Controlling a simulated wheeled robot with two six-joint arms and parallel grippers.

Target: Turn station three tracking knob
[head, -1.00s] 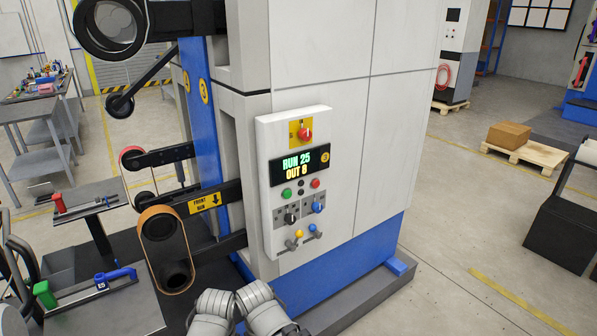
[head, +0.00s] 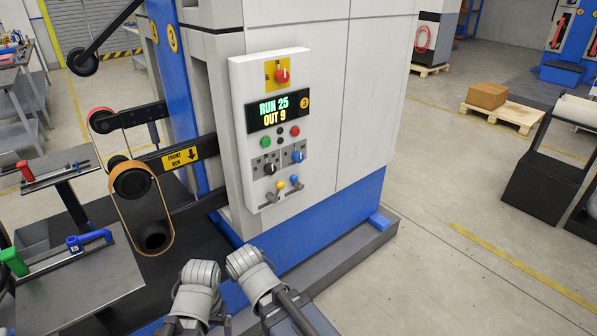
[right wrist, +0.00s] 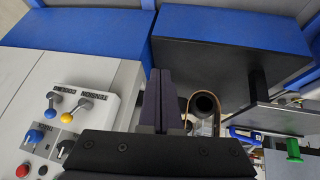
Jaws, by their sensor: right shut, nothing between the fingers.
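The station three control panel (head: 270,130) is on the front of the pale machine, with a "3" badge beside its display. A black knob (head: 269,170) and a blue knob (head: 298,157) sit side by side below the buttons. I cannot read which is labelled tracking. In the right wrist view the blue knob (right wrist: 33,137) and the black knob (right wrist: 66,148) show at lower left, the black one partly hidden by the gripper body. My right gripper (right wrist: 160,72) is shut and empty, beside the panel and apart from the knobs. My left gripper is not visible.
The display (head: 273,110) reads RUN 25, OUT 9. A red knob (head: 282,76) on a yellow plate sits above it. A yellow lever (head: 280,184) and a blue lever (head: 294,180) are below the knobs. A belt roller (head: 135,183) juts out left.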

